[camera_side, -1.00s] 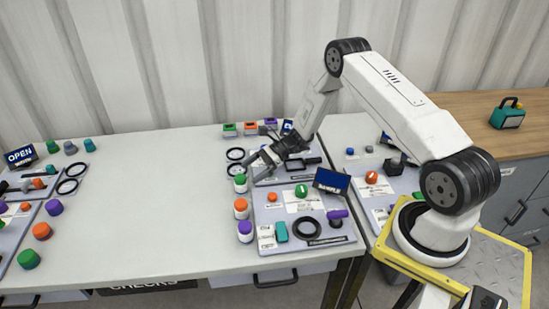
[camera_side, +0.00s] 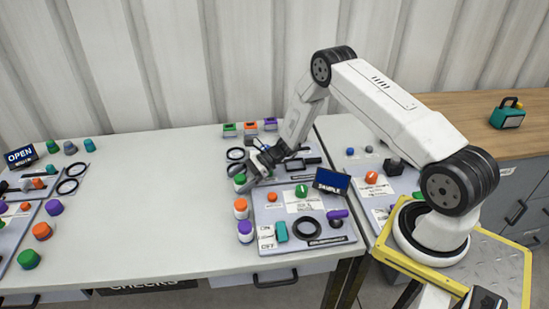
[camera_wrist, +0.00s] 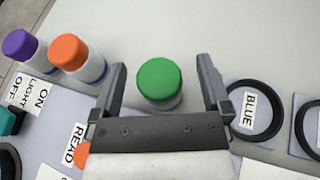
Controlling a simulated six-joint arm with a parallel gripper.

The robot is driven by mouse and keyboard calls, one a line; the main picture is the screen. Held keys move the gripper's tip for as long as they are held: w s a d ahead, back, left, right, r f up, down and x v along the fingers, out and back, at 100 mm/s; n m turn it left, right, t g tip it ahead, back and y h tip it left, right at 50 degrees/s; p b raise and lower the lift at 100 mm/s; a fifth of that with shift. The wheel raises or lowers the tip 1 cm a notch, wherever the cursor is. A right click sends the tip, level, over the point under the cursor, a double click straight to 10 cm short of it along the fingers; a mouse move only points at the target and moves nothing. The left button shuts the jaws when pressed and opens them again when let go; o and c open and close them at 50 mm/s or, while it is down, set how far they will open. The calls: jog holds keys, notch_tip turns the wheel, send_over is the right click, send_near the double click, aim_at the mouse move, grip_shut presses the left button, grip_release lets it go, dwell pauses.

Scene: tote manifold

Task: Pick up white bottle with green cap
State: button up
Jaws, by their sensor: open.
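The white bottle with the green cap (camera_side: 239,180) stands upright on the table, at the far end of a row of bottles by the left edge of the panel. In the wrist view its green cap (camera_wrist: 159,79) lies between my gripper's two fingers, with a gap on each side; the cap hides most of the white body. My gripper (camera_side: 252,174) is open at the bottle in the side view, and it also shows in the wrist view (camera_wrist: 162,85). I cannot tell whether a finger touches the bottle.
An orange-capped bottle (camera_side: 241,208) and a purple-capped bottle (camera_side: 245,231) stand close by in the row. Black rings, one around a BLUE label (camera_wrist: 250,112), lie on the other side. A SAMPLE sign (camera_side: 331,181) stands on the panel (camera_side: 262,213). The table to the left is mostly clear.

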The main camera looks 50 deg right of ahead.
grip_shut()
jog(key=shift+r, duration=0.15)
jog(key=shift+r, duration=0.75)
jog(key=s+r, duration=1.1)
jog(key=s, duration=0.3)
jog(key=shift+a, duration=0.35)
